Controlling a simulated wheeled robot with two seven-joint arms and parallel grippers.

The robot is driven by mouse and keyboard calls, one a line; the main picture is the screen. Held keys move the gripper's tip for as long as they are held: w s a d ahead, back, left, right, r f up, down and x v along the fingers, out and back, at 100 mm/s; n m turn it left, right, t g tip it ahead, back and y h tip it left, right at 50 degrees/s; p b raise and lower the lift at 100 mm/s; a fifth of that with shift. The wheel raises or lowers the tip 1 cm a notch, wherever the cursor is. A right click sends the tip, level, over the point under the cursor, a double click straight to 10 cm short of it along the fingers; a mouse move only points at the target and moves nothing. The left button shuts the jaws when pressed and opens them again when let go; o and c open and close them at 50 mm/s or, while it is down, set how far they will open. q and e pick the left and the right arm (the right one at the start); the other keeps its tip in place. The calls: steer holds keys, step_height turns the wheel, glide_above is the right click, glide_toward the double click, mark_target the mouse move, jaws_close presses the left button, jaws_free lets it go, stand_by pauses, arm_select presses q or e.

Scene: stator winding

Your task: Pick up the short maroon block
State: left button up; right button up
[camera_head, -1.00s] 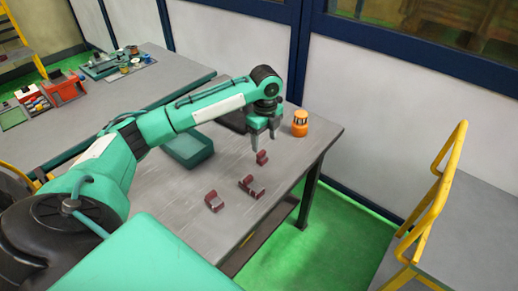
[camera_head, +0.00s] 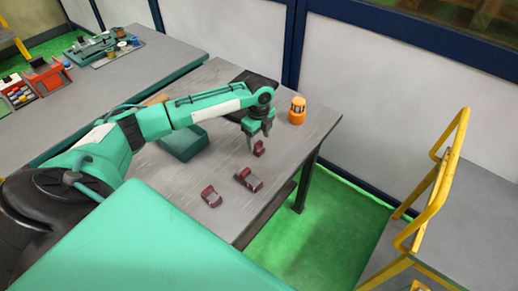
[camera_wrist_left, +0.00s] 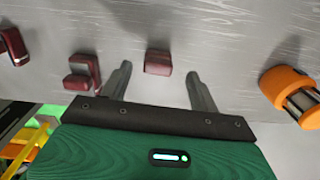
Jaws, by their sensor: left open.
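The short maroon block (camera_head: 259,149) stands on the grey table, partly behind a finger of my left gripper (camera_head: 259,140). In the left wrist view the short maroon block (camera_wrist_left: 158,62) appears between the two open fingers of my left gripper (camera_wrist_left: 158,72), with a gap on each side. I cannot tell whether the fingertips are down to its height. The jaws hold nothing. Two other maroon pieces, one in the middle (camera_head: 248,180) and one nearer me (camera_head: 210,196), lie apart on the table. My right gripper is not in view.
An orange cylindrical item (camera_head: 297,111) stands near the table's far right corner. A teal tray (camera_head: 184,143) sits under my left arm. A yellow railing (camera_head: 440,185) stands to the right beyond green floor. The table (camera_head: 165,200) is bare around the pieces.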

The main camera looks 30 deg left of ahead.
mark_target(259, 144)
arm_select(q)
steer(key=f, duration=0.1)
steer(key=f+p, duration=0.1)
steer(key=f, duration=0.1)
steer(key=shift+s+d+f, duration=0.2)
steer(key=shift+d+f, duration=0.05)
steer(key=shift+d, duration=0.05)
steer(key=shift+a+f, duration=0.1)
steer(key=shift+f, duration=0.35)
jaws_close()
